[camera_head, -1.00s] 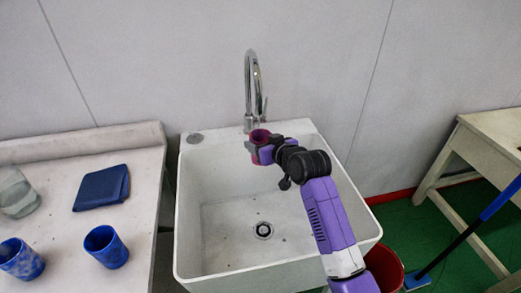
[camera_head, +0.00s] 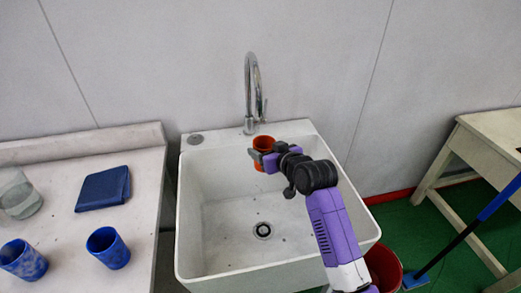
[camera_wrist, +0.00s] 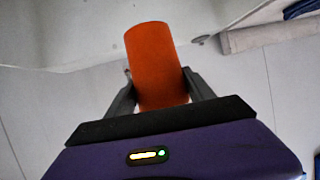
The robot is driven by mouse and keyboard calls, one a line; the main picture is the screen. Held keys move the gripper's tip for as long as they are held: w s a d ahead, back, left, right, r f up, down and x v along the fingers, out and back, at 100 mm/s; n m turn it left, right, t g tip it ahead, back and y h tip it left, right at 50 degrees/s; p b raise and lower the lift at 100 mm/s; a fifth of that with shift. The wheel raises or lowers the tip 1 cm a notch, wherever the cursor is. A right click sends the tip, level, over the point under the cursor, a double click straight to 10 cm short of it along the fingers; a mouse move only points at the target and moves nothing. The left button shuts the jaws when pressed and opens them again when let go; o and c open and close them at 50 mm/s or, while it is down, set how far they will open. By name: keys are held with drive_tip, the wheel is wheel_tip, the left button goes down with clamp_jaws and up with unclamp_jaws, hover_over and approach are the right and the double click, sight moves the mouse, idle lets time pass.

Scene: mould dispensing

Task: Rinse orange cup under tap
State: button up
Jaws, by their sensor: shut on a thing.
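The orange cup (camera_head: 263,144) is in my gripper (camera_head: 257,157) over the back part of the white sink, just in front of the tap's base. In the wrist view the orange cup (camera_wrist: 157,65) sits between the two dark fingers of my gripper (camera_wrist: 160,88), which is shut on it. The chrome tap (camera_head: 250,85) stands at the sink's back rim with its arched spout above the cup. I cannot tell whether water is running. The cup's inside is mostly hidden.
The sink (camera_head: 190,225) has an empty basin with a drain (camera_head: 262,231). On the left counter (camera_head: 75,240) are two blue cups (camera_head: 107,248), a folded dark blue cloth (camera_head: 103,189) and a grey-clear object (camera_head: 18,195). A red bucket (camera_head: 385,268) stands right of the sink.

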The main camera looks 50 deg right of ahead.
drive_tip(key=shift+s+a+p, duration=0.95)
drive_tip(key=shift+s+a, duration=0.95)
drive_tip(key=shift+a, duration=0.15)
drive_tip(key=shift+r, duration=0.1)
drive_tip(key=s+a+r+p, duration=0.3)
drive_tip(key=r+p, duration=0.1)
drive_tip(key=p, duration=0.1)
drive_tip(key=shift+s+a, duration=0.2)
drive_tip(key=shift+a, duration=0.15)
idle(0.6)
drive_tip(key=a+f+n+y+b, duration=0.1)
drive_tip(key=a+f+y, duration=0.1)
drive_tip(key=a+f, duration=0.4)
drive_tip(key=a+f+n+y+b, duration=0.2)
drive_tip(key=a+f, duration=0.4)
drive_tip(key=a, duration=0.6)
drive_tip(key=shift+a+f+n+t, duration=0.3)
drive_tip(key=shift+a+f, duration=0.05)
drive_tip(key=shift+a, duration=0.05)
